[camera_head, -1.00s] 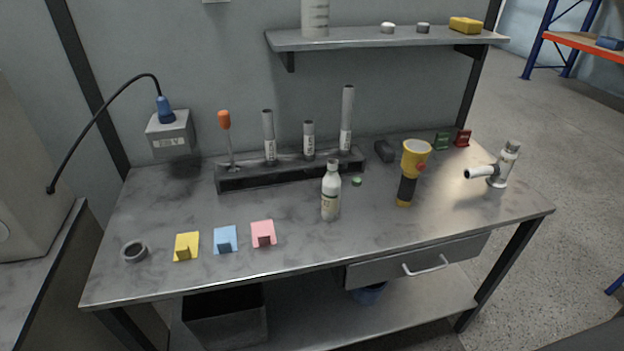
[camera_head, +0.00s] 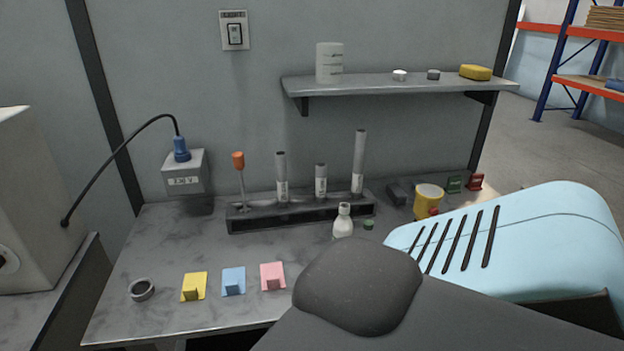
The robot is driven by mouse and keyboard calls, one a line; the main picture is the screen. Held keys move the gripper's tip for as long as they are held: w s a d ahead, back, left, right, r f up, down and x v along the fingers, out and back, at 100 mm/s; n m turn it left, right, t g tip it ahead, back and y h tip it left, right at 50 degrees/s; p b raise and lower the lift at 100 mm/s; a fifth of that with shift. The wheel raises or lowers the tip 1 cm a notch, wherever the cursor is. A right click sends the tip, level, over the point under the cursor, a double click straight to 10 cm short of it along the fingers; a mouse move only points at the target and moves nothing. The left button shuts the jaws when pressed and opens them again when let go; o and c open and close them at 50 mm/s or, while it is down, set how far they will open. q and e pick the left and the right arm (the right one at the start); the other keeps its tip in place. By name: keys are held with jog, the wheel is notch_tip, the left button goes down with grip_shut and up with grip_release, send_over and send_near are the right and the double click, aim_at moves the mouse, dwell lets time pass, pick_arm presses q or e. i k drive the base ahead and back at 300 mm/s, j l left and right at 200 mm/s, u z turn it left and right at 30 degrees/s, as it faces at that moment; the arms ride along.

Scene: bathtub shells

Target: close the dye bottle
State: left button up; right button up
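The white dye bottle (camera_head: 343,221) stands upright on the grey bench in front of the tube rack. A large light blue and dark arm part of mine fills the lower right. Neither of my grippers shows in the head view.
A dark rack (camera_head: 300,213) with several grey tubes and an orange-topped tool stands behind. Yellow (camera_head: 194,287), blue (camera_head: 233,281) and pink (camera_head: 272,276) holders and a grey ring (camera_head: 142,289) sit at front left.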

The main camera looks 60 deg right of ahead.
aim_at(343, 225)
jog(key=u, duration=0.2)
jog(key=k+l, duration=0.2)
jog(key=l, duration=0.2)
jog(key=k+l, duration=0.25)
jog(key=l, duration=0.15)
jog(key=k+l, duration=0.2)
jog(key=l, duration=0.2)
jog(key=k+l, duration=0.45)
jog(key=l, duration=0.3)
